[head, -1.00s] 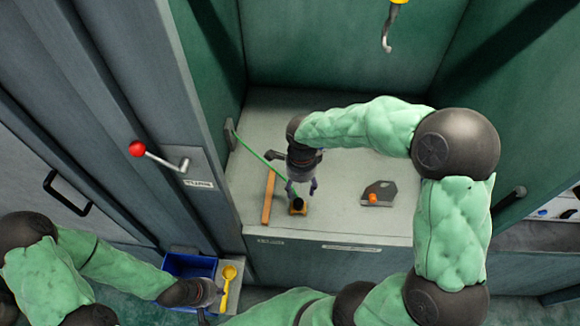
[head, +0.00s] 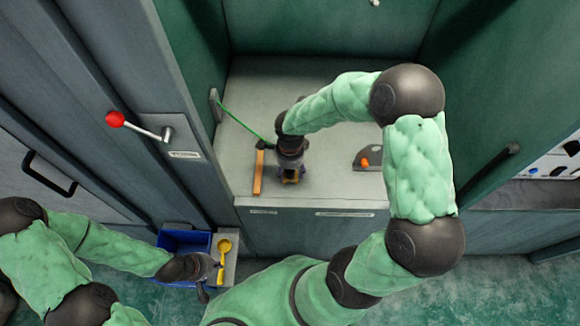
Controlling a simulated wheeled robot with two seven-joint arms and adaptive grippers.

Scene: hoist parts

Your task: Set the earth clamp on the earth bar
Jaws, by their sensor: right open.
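A green cable (head: 240,122) runs from the left wall toward the gripper. A copper-orange bar (head: 258,175), which looks like the earth bar, lies just left of the gripper. My left gripper (head: 212,273) is low at the left, by a blue bin; its jaw state is unclear.
The blue bin (head: 168,239) and a yellow spoon-shaped tool (head: 224,250) are at the lower left. A grey block with an orange knob (head: 364,161) stands right of my right gripper. A red-knobbed lever (head: 116,119) sticks out at left. The cabinet floor between is clear.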

